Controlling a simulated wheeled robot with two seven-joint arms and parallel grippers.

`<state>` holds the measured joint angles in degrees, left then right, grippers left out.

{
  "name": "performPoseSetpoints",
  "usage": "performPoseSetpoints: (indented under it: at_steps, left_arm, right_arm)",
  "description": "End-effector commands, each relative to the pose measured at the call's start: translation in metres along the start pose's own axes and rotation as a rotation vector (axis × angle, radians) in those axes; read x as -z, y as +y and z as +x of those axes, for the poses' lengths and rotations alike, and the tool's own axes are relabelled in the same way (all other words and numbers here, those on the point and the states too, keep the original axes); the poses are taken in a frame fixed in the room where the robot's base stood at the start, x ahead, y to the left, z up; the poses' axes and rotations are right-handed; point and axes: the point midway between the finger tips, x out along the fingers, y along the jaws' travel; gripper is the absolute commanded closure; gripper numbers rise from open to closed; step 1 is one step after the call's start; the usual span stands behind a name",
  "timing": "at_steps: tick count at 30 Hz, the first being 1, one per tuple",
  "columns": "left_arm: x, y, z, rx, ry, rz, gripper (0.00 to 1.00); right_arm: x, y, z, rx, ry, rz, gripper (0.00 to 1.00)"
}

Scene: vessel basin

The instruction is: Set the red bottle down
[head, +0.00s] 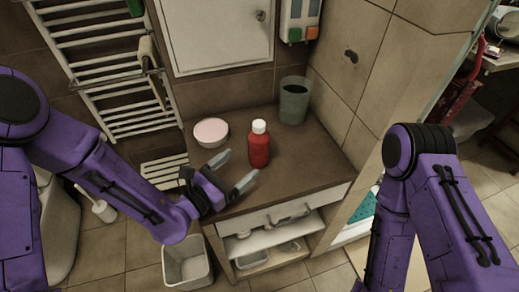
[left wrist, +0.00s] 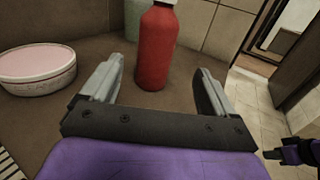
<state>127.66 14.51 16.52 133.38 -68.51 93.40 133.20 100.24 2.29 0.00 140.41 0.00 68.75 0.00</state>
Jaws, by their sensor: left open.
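The red bottle (head: 259,148) with a white cap stands upright on the brown top of a low cabinet (head: 310,158). It also shows in the left wrist view (left wrist: 157,48), with its top cut off by the picture's edge. My left gripper (head: 232,170) is open at the front of the cabinet top. Its fingers (left wrist: 155,85) point at the bottle, which stands just ahead of and between their tips, and they look apart from it. My right arm comes in at the right of the head view, but its gripper is not seen.
A round pink-topped bowl (head: 211,132) stands left of the bottle, and a grey-green cup (head: 293,100) stands behind it to the right. A wall with a white panel (head: 219,35) closes off the back. A white bin (head: 187,264) stands on the floor. The cabinet top's right front is clear.

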Motion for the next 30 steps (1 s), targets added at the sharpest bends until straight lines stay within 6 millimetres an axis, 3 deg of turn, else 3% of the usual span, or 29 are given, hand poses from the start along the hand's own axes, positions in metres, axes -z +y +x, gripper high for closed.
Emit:
performPoseSetpoints:
  at_steps: [19,27,28,30]
  left_arm:
    - [-0.005,0.002,0.098,0.000,0.000,0.004,0.12]
    - [-0.002,0.002,0.105,0.000,0.000,0.001,0.12]
    - [-0.002,0.002,0.105,0.000,0.000,0.001,0.15]
    - [-0.003,0.002,0.105,0.000,0.000,0.001,0.38]
  right_arm:
    - [0.013,0.002,-0.030,0.001,0.001,0.000,1.00]
    - [0.013,0.002,-0.029,0.001,0.001,0.000,1.00]
    - [0.013,0.002,-0.029,0.001,0.001,0.000,1.00]
    - [0.013,0.002,-0.029,0.001,0.001,0.000,1.00]
